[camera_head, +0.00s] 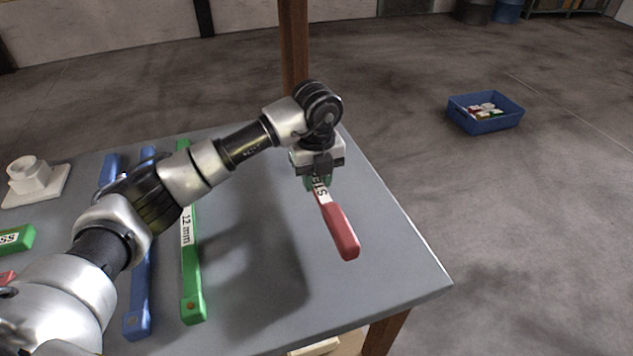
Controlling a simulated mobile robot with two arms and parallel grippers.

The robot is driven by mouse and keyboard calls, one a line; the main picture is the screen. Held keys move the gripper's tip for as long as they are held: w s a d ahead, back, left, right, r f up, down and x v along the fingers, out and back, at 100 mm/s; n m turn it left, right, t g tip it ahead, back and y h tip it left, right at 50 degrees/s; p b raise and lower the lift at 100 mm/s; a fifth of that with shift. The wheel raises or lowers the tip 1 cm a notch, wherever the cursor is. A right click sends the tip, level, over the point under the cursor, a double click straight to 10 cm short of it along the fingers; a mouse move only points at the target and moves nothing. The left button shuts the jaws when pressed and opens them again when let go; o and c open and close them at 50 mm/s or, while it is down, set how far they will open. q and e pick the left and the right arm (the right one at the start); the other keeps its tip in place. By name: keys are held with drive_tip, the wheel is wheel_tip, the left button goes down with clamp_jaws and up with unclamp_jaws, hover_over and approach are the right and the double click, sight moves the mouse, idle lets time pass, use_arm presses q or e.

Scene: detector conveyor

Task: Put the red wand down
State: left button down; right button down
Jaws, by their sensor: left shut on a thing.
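The red wand (340,229) has a red end and a white label with dark letters. My left gripper (316,178) is shut on the wand near its labelled part, by the right side of the grey table (374,200). The red end points toward the front right of the table. The gripper hides the wand's far end, where a little green shows. I cannot tell whether the wand touches the table top or is held just above it. My right gripper is not in view.
A green wand (192,280) marked 12 mm and a blue wand (138,305) lie left of my gripper, partly behind my arm. A white fixture (30,178) stands at the far left. A wooden post (294,50) rises behind the table. A blue bin (484,125) is on the floor.

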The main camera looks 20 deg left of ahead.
use_arm(q)
drive_tip(key=shift+f, duration=0.9)
drive_tip(key=c, duration=0.9)
unclamp_jaws()
drive_tip(key=shift+f, duration=0.1)
wheel_tip(320, 180, up, 12)
drive_tip(key=shift+r, duration=0.1)
